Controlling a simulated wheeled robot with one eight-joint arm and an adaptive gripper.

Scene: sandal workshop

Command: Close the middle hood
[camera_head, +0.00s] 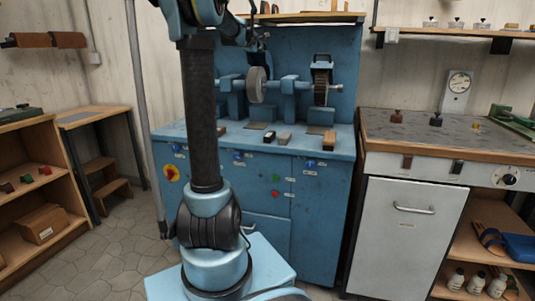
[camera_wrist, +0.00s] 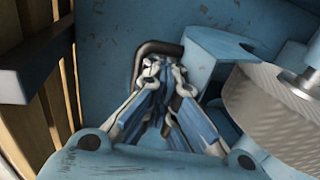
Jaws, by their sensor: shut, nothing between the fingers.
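The blue bench machine (camera_head: 305,45) carries a grey wheel (camera_head: 256,85) in the middle and a dark brush wheel (camera_head: 321,85) to its right. The grey wheel's front is uncovered. My gripper (camera_head: 262,62) is just above the grey wheel, partly hidden by my arm. In the wrist view my gripper (camera_wrist: 160,70) is shut and empty, its fingertips close together in front of a black bent handle (camera_wrist: 164,47). I cannot tell whether they touch it. The handle is beside a blue metal part (camera_wrist: 222,47), perhaps the middle hood. The grey wheel (camera_wrist: 275,115) is at right.
Small blocks (camera_head: 284,138) lie on the machine's front ledge. A wooden shelf (camera_head: 305,17) runs above the machine. A grey-topped cabinet (camera_head: 440,135) stands to the right. The floor at left (camera_head: 110,245) is clear.

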